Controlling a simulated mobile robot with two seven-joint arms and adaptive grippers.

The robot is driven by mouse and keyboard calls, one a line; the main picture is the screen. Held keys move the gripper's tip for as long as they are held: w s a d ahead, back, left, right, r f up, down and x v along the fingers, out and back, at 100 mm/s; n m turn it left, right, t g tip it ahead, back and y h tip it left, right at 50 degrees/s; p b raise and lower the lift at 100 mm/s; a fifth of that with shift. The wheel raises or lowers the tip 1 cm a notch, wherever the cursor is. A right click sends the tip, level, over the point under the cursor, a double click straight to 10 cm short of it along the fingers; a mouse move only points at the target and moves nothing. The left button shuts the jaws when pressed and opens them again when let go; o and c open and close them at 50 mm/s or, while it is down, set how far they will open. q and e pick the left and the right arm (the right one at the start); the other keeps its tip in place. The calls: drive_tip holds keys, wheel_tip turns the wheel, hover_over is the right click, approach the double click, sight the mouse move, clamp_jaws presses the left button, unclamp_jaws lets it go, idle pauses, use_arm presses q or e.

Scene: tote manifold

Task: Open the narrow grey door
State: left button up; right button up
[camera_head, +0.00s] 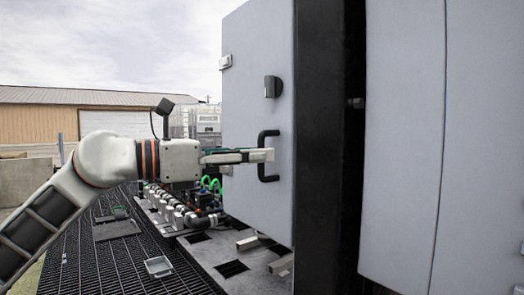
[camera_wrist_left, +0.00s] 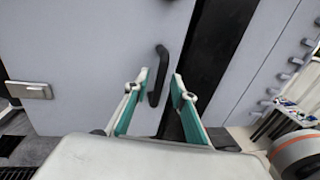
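The narrow grey door (camera_head: 245,110) stands upright in the middle of the head view, left of a black post. It carries a black bar handle (camera_head: 262,174) and a dark knob (camera_head: 273,87) above it. I cannot tell whether the door is fully closed. My left gripper (camera_head: 268,155) comes in from the left, with its fingertips at the handle. In the left wrist view, the handle (camera_wrist_left: 157,75) shows between the two spread green-and-white fingers (camera_wrist_left: 159,84). Whether either finger touches it is unclear. My right gripper is not in view.
The black post (camera_head: 320,150) and wide grey panels (camera_head: 405,140) stand to the right. A small metal fitting (camera_head: 226,62) sits on the door's left edge. Below are a row of pipe fittings (camera_head: 180,212) with green hoses and dark floor grating (camera_head: 110,260).

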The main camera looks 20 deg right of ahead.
use_arm(q)
drive_tip(key=shift+w+d, duration=0.15)
drive_tip(key=shift+d, duration=0.65)
clamp_jaws()
drive_tip(key=shift+a, duration=0.1)
